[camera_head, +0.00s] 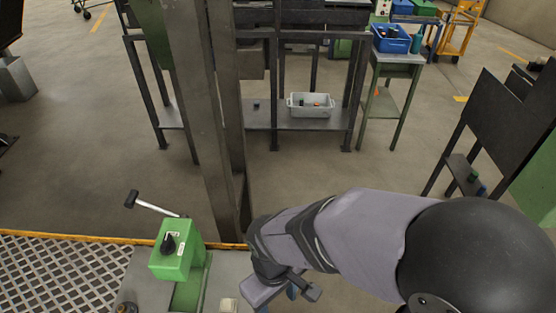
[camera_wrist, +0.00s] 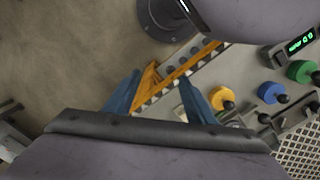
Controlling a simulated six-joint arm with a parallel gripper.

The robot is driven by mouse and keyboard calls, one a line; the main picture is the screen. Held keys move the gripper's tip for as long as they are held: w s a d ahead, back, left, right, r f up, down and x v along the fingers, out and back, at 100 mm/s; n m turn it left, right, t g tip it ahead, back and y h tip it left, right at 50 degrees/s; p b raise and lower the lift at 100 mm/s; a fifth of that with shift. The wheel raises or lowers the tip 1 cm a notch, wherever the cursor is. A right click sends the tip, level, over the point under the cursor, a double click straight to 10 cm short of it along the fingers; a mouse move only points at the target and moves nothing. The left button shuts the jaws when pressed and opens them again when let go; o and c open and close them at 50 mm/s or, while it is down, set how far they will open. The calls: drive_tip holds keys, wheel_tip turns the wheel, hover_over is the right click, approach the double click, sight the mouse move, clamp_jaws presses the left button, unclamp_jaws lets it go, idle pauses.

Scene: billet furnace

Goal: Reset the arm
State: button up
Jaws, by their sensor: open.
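My gripper shows in the wrist view (camera_wrist: 160,95) as two blue fingers held apart, with nothing between them. Behind the fingers lie the orange edge of a platform and the concrete floor. In the head view my arm reaches in from the right, and the gripper hangs at the bottom centre (camera_head: 290,293), mostly hidden behind the wrist. It is beside a green control box (camera_head: 176,248) with a black knob, which stands to its left.
A lever with a black handle (camera_head: 132,199) rises behind the green box. A steel post (camera_head: 205,120) stands close by. Yellow (camera_wrist: 222,98) and green (camera_wrist: 301,70) knobs sit right of the fingers.

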drive_tip(key=w+d+r+m+p, duration=0.1)
drive_tip(key=w+d+r+m, duration=0.1)
drive_tip(key=d+m, duration=0.2)
drive_tip(key=w+d+r+m+p, duration=0.1)
drive_tip(key=w+d+r+m, duration=0.1)
drive_tip(key=d, duration=0.9)
drive_tip(key=shift+w+d+r+m+t+y+p, duration=0.2)
drive_tip(key=shift+d+r+m+t+y+p, duration=0.25)
drive_tip(key=shift+m, duration=0.75)
drive_tip(key=shift+a+r, duration=0.1)
drive_tip(key=shift+a, duration=0.05)
